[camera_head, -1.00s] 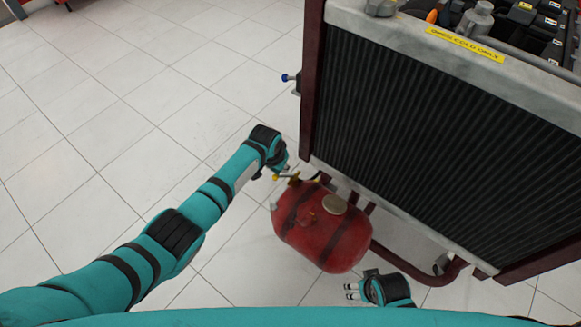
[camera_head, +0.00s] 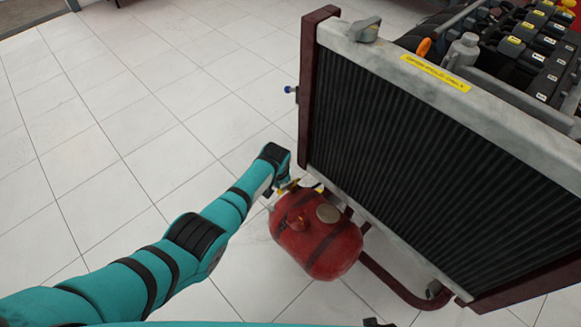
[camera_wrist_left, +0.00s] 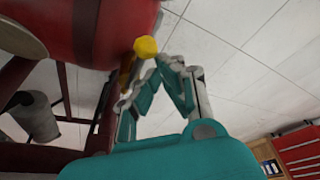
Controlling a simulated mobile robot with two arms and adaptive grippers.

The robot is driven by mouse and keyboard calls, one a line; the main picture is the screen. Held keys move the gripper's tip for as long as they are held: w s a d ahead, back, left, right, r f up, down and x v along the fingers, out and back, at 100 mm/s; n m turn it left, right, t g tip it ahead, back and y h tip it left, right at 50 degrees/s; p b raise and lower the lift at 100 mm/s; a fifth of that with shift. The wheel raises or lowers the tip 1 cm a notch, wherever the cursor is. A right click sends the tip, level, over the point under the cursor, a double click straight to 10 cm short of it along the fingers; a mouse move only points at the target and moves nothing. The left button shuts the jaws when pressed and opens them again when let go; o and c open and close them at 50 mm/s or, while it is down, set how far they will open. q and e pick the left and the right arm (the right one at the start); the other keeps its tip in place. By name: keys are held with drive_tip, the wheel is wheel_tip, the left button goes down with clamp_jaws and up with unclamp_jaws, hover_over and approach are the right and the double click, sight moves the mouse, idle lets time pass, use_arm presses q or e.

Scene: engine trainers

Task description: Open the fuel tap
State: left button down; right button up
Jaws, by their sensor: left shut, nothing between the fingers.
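The red fuel tank (camera_head: 320,245) hangs beside the lower left corner of the radiator. The fuel tap with its yellow handle (camera_head: 289,187) sits at the tank's upper left end. My left gripper (camera_head: 272,188) is right at the tap, its fingers mostly hidden behind my own wrist. In the left wrist view, the fingers (camera_wrist_left: 157,70) are shut and empty, just below the round yellow end of the tap handle (camera_wrist_left: 145,48). I cannot tell whether they touch it. Of my right gripper only a dark sliver (camera_head: 373,322) shows at the bottom edge.
The large radiator (camera_head: 420,150) in its dark red frame fills the right side, with the engine (camera_head: 520,50) behind it. A dark red frame tube (camera_head: 395,285) runs below the radiator. White tiled floor on the left is clear. A red cabinet (camera_wrist_left: 300,150) stands far off.

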idle(0.4)
use_arm(q)
drive_tip(key=shift+s+r, duration=0.1)
wheel_tip(320, 180, up, 11)
hover_over(279, 193)
drive_tip(key=shift+r, duration=0.1)
idle(0.6)
idle(0.4)
